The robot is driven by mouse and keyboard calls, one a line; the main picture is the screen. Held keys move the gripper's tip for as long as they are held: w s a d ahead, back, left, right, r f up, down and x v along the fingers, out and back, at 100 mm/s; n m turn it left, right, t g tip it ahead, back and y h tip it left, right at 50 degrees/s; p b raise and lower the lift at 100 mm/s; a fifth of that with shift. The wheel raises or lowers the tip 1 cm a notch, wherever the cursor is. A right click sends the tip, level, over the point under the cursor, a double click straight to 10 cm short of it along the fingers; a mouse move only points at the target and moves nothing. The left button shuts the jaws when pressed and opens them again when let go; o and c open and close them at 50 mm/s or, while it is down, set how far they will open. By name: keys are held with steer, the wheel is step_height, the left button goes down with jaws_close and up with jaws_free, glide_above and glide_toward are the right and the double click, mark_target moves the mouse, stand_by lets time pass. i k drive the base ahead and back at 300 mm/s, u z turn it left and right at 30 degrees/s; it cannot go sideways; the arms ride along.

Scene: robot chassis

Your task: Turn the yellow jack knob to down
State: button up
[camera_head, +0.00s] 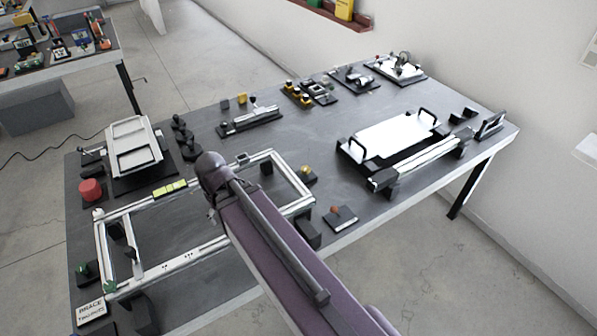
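A small yellow knob (306,171) sits on a dark block at the right side of a light metal frame (268,158). It looks like the jack knob, but its turn position is too small to read. The arm hides part of the frame. My gripper is not seen; the arm's rounded joint covers the area beyond it.
A red round knob (91,189) and a white tilted panel (134,147) stand at the table's left. An orange knob on a dark plate (340,216) is near the front edge. A white plate fixture (393,142) is at right. Bare table (310,127) lies behind the frame.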

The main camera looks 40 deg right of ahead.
mark_target(305, 170)
steer(key=u, duration=0.05)
steer(key=k, duration=1.35)
steer(key=z, duration=0.3)
steer(key=i, duration=0.95)
steer(key=z, duration=0.5)
